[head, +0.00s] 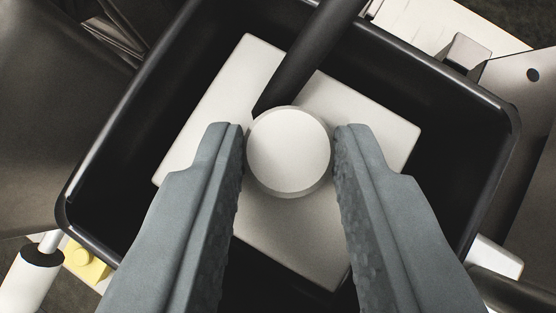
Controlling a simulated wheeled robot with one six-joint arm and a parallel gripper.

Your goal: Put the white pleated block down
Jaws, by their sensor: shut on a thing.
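My gripper (290,152) points into a black bin (100,160), its two grey fingers on either side of a round white piece (288,150). The gripper is shut on this piece, which I take to be part of the white pleated block; no pleats show from here. A pale, flat, square-cornered surface (290,240) shows below the round piece, turned at an angle to the bin. I cannot tell whether the two are joined or how far the block is from the bin floor. The fingers hide parts of the square surface.
A black rod (310,55) slants in from the top edge, ending close by the round piece. The bin's walls surround the fingers. Grey metal parts (515,85) lie outside at the right, and a yellow piece (85,258) at the lower left.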

